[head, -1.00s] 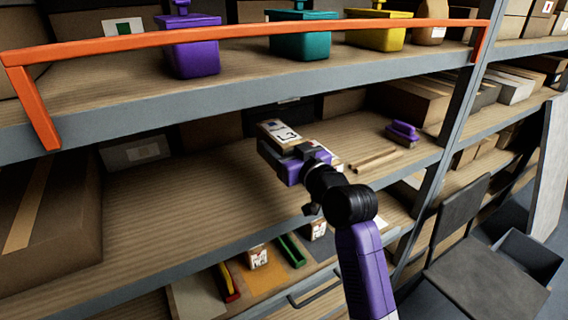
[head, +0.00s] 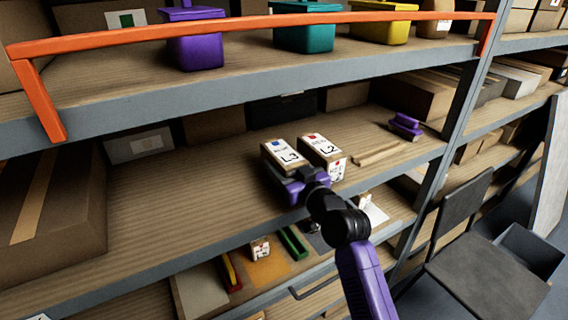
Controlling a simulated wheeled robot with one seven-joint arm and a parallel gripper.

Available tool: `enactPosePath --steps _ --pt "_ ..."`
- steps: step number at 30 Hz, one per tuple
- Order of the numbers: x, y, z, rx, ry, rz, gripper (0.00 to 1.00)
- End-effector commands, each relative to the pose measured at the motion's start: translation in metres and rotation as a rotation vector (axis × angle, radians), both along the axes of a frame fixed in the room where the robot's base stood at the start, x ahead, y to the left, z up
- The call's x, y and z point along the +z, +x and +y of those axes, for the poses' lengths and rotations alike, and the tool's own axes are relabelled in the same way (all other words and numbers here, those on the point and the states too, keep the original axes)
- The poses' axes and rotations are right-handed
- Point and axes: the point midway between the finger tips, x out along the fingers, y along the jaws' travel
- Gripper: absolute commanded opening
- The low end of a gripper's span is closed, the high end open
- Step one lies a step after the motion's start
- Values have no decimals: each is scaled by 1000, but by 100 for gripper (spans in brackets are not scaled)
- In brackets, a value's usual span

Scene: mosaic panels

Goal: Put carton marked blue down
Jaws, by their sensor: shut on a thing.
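The carton marked blue (head: 283,154) is a small brown box with a white top label reading L3 and a blue square. My gripper (head: 284,176) is shut on its near side, and the fingertips are partly hidden against the box. The carton is level over the middle shelf (head: 190,205), just left of a carton marked red (head: 322,149), labelled L2. A narrow gap shows between their tops. I cannot tell whether the held carton's base touches the shelf, because my gripper hides it.
Wooden strips (head: 378,153) and a purple-handled tool (head: 405,126) lie to the right. A large brown box (head: 60,205) stands at the left. The shelf between is clear. An orange rail (head: 250,24) crosses the shelf above. A chair (head: 465,255) stands at right.

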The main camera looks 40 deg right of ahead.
Motion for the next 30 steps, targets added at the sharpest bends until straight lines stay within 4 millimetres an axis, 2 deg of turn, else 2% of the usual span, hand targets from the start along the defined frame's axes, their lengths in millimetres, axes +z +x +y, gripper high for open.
enactPosePath --steps 2,3,6,18,23,30 --pt "0 0 0 -1 -2 -7 0" --pt "-2 0 0 0 0 0 64" --pt "-2 0 0 0 0 0 82" --pt "3 0 0 0 0 0 82" --pt "-3 -23 6 0 -1 2 82" --pt "-3 -71 20 -1 -1 1 82"
